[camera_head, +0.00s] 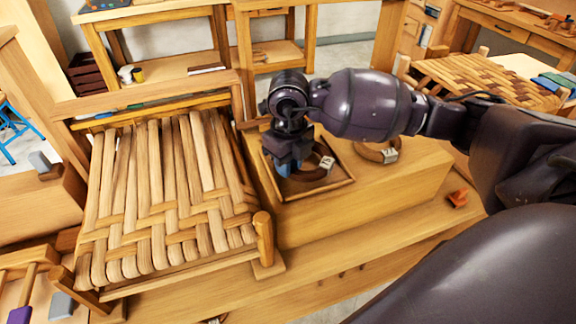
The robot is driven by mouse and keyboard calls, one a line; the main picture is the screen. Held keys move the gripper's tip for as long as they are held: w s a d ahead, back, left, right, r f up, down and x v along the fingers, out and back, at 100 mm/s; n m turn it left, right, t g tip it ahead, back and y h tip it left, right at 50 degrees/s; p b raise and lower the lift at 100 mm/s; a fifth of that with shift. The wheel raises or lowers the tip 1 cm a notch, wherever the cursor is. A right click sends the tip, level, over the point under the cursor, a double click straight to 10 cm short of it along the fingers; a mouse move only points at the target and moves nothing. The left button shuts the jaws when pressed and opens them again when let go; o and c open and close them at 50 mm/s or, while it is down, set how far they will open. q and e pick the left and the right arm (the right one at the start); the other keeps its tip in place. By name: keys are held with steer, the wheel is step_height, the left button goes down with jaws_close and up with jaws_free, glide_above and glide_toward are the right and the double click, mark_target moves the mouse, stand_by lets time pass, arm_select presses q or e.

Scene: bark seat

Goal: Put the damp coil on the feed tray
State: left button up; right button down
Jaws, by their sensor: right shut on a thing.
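The feed tray (320,191) is a shallow wooden tray on the block beside the woven seat. A brown coil (317,174) with a pale tag lies in or just over the tray, partly hidden by my right gripper. My right gripper (287,168) points down over the tray with its blue fingertips at the coil's left side, shut on the coil. Whether the coil touches the tray floor cannot be told. A second tagged coil (371,153) lies on the block to the right of the tray. No label can be read. My left gripper is not in view.
The part-woven bark seat (165,200) stands close to the left of the tray, with its corner post (265,238) in front. A small orange object (458,198) lies at the right. The block's top in front of the second coil is clear.

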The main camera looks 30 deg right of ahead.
steer(key=shift+f, duration=0.45)
steer(key=shift+f, duration=0.1)
steer(key=c, duration=1.2)
jaws_free()
steer(key=shift+c, duration=0.2)
step_height(320, 180, up, 12)
steer(key=p, duration=0.1)
steer(key=shift+s, duration=0.1)
